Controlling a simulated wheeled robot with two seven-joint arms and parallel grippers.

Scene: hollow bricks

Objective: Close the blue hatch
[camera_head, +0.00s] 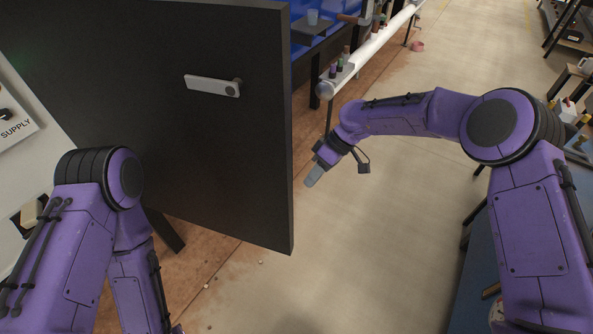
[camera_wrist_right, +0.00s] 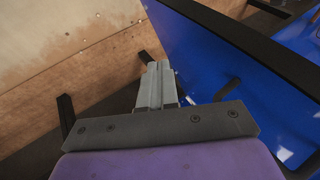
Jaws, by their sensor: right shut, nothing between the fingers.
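A large dark door panel (camera_head: 150,120) stands open on the left of the head view, with a light lever handle (camera_head: 212,86) on its face. Blue surfaces (camera_head: 300,50) show behind its right edge. In the right wrist view a blue panel (camera_wrist_right: 205,50) with a black edge strip lies just right of the fingertips. I cannot tell whether it is the blue hatch's inner face. My right gripper (camera_head: 313,176) is shut and empty, a little right of the door's free edge; its fingers also show in the wrist view (camera_wrist_right: 158,80). My left gripper is out of view.
A white rail (camera_head: 370,50) with small bottles runs beyond the door. Open concrete floor (camera_head: 400,220) lies below my right arm. A blue-topped bench (camera_head: 478,270) stands at the lower right.

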